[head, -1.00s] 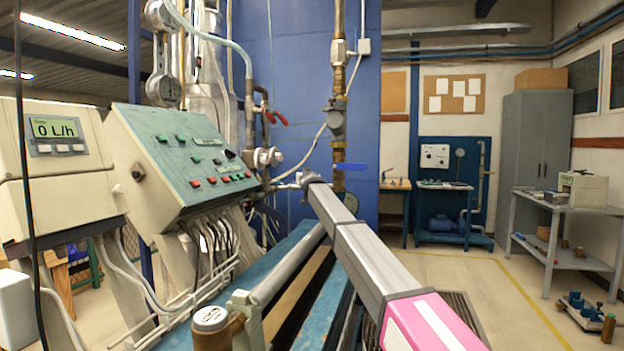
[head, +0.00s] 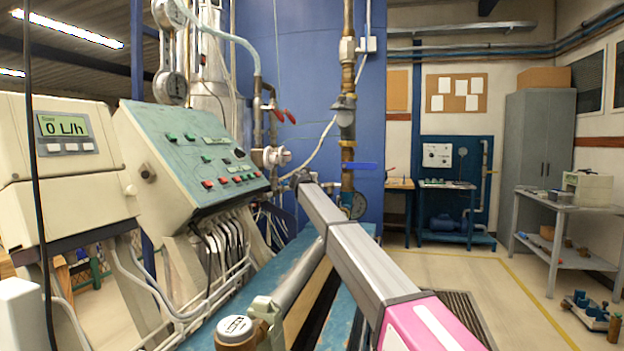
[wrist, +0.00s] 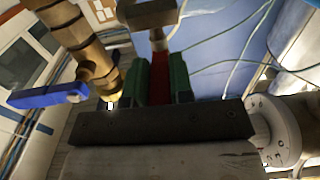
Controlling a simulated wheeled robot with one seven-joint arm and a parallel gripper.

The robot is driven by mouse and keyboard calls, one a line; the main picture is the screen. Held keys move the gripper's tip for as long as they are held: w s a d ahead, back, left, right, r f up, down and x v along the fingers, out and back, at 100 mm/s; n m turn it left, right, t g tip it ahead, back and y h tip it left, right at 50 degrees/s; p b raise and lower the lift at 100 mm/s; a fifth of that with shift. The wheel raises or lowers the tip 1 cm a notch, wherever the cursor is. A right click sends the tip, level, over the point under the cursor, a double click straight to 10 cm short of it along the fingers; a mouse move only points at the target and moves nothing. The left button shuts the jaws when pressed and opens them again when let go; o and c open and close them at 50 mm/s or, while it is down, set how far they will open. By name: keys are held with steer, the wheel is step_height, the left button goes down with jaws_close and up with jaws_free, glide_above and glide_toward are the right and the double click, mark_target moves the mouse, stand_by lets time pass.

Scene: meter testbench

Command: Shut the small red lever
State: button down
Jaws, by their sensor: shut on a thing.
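In the wrist view, the two green fingers of my gripper (wrist: 159,84) are closed on a narrow red piece, the small red lever (wrist: 159,76). Its lower end is hidden behind the dark gripper body. In the head view, my arm reaches forward from the lower right, and its end (head: 303,178) is at the pipework right of the control panel. The fingers and the held lever cannot be made out there. Red handles (head: 285,115) show higher up on the pipes, apart from my arm's end.
A blue lever handle (head: 356,165) sticks out from the brass vertical pipe, close to my gripper; it also shows in the wrist view (wrist: 48,97). The sloping control panel (head: 190,150) and a display reading 0 L/h (head: 63,126) stand left. Open floor (head: 480,275) lies right.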

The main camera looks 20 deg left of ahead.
steer(key=shift+a+m+h, duration=0.2)
steer(key=shift+m+h, duration=0.1)
steer(key=shift+h, duration=0.2)
steer(key=c, duration=1)
jaws_free()
steer(key=shift+s, duration=0.1)
steer(key=s+d, duration=0.1)
steer(key=s, duration=0.9)
steer(key=shift+s, duration=0.3)
